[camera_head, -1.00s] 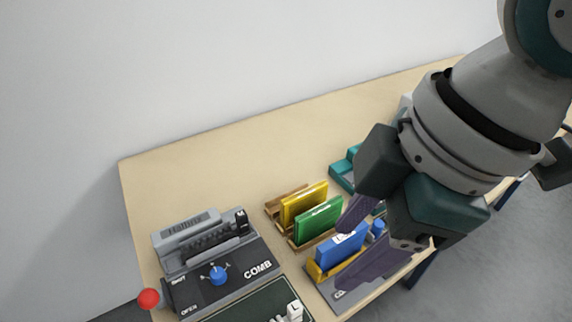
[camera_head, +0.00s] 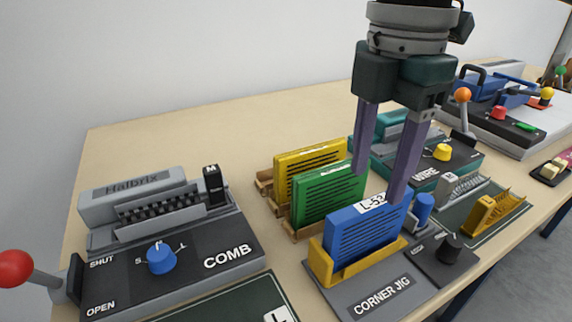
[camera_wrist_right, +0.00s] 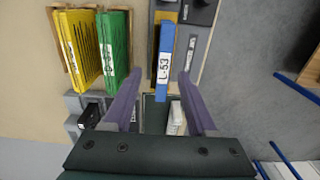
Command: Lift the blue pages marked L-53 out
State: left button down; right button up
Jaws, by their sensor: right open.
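The blue pages (camera_head: 366,234) marked L-53 stand upright in the yellow holder of the corner jig (camera_head: 378,293). In the right wrist view the blue pages (camera_wrist_right: 165,50) show edge-on with the L-53 label towards me. My right gripper (camera_head: 377,186) points down above and behind the blue pages, its purple fingers open. In the right wrist view the open fingers (camera_wrist_right: 158,102) lie either side of the line of the blue pages, with the label just beyond the tips. Nothing is between the fingers. My left gripper is not in view.
Green pages (camera_head: 328,193) and yellow pages (camera_head: 308,165) stand in a wooden rack close behind the blue pages. The comb machine (camera_head: 170,250) is at the left, with a red-knobbed lever (camera_head: 16,268). The wire machine (camera_head: 442,153) is at the right. The back left table is clear.

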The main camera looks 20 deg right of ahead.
aim_at(373, 202)
jog(key=f, duration=0.6)
jog(key=shift+s+b, duration=0.3)
jog(key=shift+b, duration=0.1)
jog(key=shift+c, duration=0.3)
grip_shut()
